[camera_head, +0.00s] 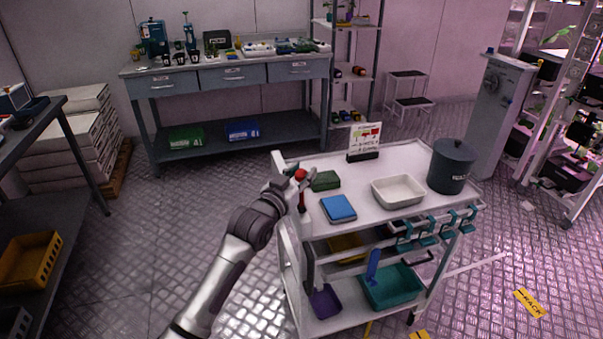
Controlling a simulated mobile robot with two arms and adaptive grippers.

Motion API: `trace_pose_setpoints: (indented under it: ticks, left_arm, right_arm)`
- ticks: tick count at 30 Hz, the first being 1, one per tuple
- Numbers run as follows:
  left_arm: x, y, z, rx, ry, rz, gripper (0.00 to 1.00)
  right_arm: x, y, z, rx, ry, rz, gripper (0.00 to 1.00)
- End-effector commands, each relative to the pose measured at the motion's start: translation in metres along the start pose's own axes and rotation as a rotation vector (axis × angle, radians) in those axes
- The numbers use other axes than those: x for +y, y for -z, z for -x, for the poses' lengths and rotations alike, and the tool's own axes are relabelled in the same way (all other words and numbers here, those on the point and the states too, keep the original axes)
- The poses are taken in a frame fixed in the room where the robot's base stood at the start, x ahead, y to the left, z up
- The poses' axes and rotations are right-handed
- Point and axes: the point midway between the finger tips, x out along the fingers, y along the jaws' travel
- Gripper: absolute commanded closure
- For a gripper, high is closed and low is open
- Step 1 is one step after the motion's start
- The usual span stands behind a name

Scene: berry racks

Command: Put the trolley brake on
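The trolley (400,158) is a white cart with a top tray and lower shelves, standing in the middle of the head view. A lever with a red ball knob (300,174) and a red stem stands upright at its left end. I take this to be the brake. My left gripper (306,180) is at the lever, close around or beside the knob. Its fingers are small and partly overlap the lever, so I cannot tell whether they touch it or are closed. My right gripper is out of view.
On the trolley top are a blue box (338,208), a green item (325,181), a white tray (398,204), a dark bucket (452,167) and a sign (364,141). Teal clips hang on its right side. A workbench (228,73) stands behind.

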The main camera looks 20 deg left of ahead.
Motion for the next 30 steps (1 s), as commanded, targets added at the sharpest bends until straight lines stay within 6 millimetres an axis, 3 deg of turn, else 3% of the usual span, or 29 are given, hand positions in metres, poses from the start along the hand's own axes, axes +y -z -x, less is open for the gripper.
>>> trace_pose_setpoints:
  ticks: [1,6,20,30]
  left_arm:
    - [0.000,0.000,0.000,0.000,0.000,0.000,0.75]
    - [0.000,0.000,0.000,0.000,0.000,0.000,1.00]
    - [-0.003,-0.003,0.004,0.026,0.001,0.027,1.00]
    - [-0.021,-0.012,0.021,0.184,0.002,0.187,1.00]
  right_arm:
    - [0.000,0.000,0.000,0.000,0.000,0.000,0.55]
    - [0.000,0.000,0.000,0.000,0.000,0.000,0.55]
    - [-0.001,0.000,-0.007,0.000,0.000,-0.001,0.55]
    - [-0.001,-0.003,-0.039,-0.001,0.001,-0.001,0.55]
